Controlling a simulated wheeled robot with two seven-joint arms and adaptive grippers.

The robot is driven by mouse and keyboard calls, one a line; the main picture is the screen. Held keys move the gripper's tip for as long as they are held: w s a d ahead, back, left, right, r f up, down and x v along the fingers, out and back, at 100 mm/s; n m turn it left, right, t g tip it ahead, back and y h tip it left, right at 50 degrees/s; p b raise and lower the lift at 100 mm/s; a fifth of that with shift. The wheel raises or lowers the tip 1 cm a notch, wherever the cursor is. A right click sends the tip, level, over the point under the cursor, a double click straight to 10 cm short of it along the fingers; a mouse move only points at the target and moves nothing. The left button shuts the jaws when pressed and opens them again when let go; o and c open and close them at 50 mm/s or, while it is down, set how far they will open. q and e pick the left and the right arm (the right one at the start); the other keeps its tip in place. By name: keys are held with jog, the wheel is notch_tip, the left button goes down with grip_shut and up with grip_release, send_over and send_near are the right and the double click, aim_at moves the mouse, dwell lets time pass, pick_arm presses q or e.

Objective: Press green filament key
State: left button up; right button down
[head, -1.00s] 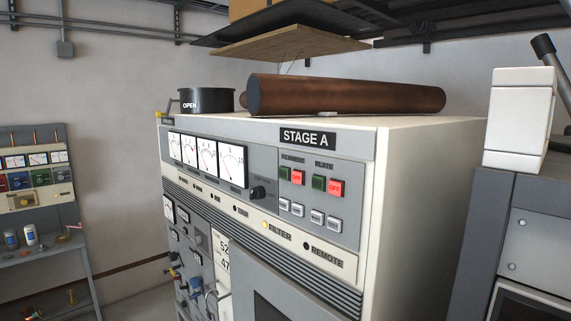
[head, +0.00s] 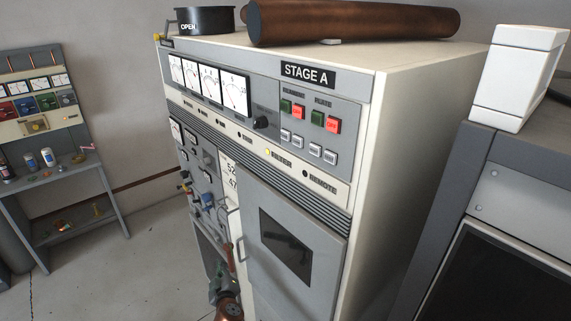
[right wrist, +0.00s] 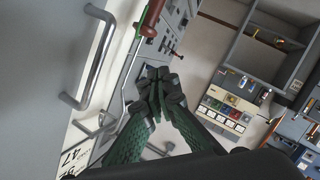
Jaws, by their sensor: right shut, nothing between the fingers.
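The green filament key (head: 286,105) is on the upper front panel of the STAGE A cabinet (head: 410,110), under the FILAMENT label. It is just left of the red filament OFF key (head: 298,112). A second green key (head: 318,118) and red OFF key (head: 333,125) sit to the right under PLATE. My right gripper (head: 215,268) is low in the head view, beside the cabinet's lower front and well below the keys. In the right wrist view its green-grey fingers (right wrist: 156,88) are shut and empty. The keys are not visible there. My left gripper is not in view.
A grey door with a bar handle (right wrist: 92,58) is close to the right gripper. A brown-handled rod (right wrist: 152,14) hangs nearby. A grey cabinet with a white box (head: 515,75) stands at right. A shelf unit (head: 75,165) stands at left, with open floor before it.

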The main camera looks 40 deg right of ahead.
aim_at(285, 107)
jog(key=s+r+m+t+h+p, duration=0.2)
jog(key=r+h, duration=0.1)
jog(key=r, duration=1.5)
jog(key=s+r+m+t+h+p, duration=0.2)
jog(key=r, duration=1.5)
jog(key=s+r+m+g+h+p, duration=0.2)
jog(key=s+r+m+h, duration=0.3)
jog(key=s+r, duration=0.4)
jog(key=s+d+r+m+g+h+p, duration=0.1)
jog(key=s+r+m+h, duration=0.4)
jog(key=r, duration=1.3)
jog(key=s+m+g+p, duration=0.1)
jog(key=s+p, duration=0.1)
jog(key=s, duration=0.2)
jog(key=shift+s+d+r+h, duration=0.2)
jog(key=shift+d+r+h, duration=0.1)
jog(key=shift+r+h, duration=0.1)
jog(key=shift+d, duration=0.15)
jog(key=d+p, duration=0.2)
jog(key=d, duration=0.6)
jog(key=shift+w+d, duration=0.3)
jog(key=shift+w, duration=0.05)
